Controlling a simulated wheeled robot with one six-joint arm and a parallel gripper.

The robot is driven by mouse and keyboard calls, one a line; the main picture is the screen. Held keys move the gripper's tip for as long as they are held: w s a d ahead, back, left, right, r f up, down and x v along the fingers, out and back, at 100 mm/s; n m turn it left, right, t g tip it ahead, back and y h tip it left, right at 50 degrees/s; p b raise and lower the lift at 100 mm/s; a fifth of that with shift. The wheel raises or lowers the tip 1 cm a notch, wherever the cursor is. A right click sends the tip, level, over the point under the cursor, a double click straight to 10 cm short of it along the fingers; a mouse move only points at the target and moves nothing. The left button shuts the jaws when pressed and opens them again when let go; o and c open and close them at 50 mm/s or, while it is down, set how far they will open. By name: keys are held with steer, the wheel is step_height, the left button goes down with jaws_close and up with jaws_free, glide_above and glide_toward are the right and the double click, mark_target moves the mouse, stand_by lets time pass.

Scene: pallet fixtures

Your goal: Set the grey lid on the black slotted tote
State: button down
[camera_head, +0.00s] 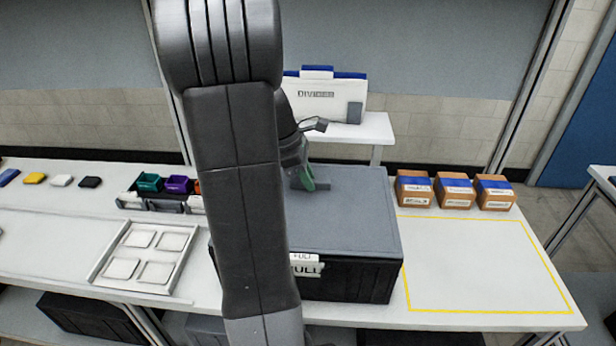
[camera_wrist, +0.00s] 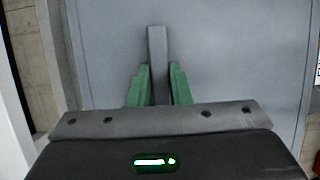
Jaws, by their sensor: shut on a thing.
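The grey lid (camera_head: 345,222) lies flat over the black slotted tote (camera_head: 352,287) on the white table, its edges close to the tote's rim. I cannot tell whether it is fully seated, because my arm hides its left part. My gripper (camera_head: 306,182) is at the lid's top, with green fingers shut on its upright handle (camera_wrist: 157,45). In the wrist view my gripper (camera_wrist: 158,82) has one finger on each side of the handle, and the grey lid surface (camera_wrist: 235,60) fills most of the picture. A white FULL label (camera_head: 306,269) is on the tote's front.
Several brown boxes (camera_head: 455,191) stand right of the tote, behind an empty yellow-outlined area (camera_head: 480,265). A white tray (camera_head: 148,256) with square pads lies left. Small coloured bins (camera_head: 163,186) stand behind it. A divider box (camera_head: 335,92) is on the rear table.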

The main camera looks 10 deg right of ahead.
steer(key=shift+f, duration=0.45)
stand_by(0.3)
steer(key=c, duration=1.3)
jaws_free()
steer(key=shift+o, duration=0.2)
steer(key=v, duration=1.3)
steer(key=shift+a+r+b, duration=0.2)
steer(key=shift+r+b, duration=0.1)
steer(key=shift+b, duration=0.15)
steer(key=x, duration=1.3)
steer(key=shift+d+f, duration=0.25)
steer(key=shift+f, duration=0.1)
steer(key=shift+r+p, duration=0.1)
steer(key=shift+p, duration=0.2)
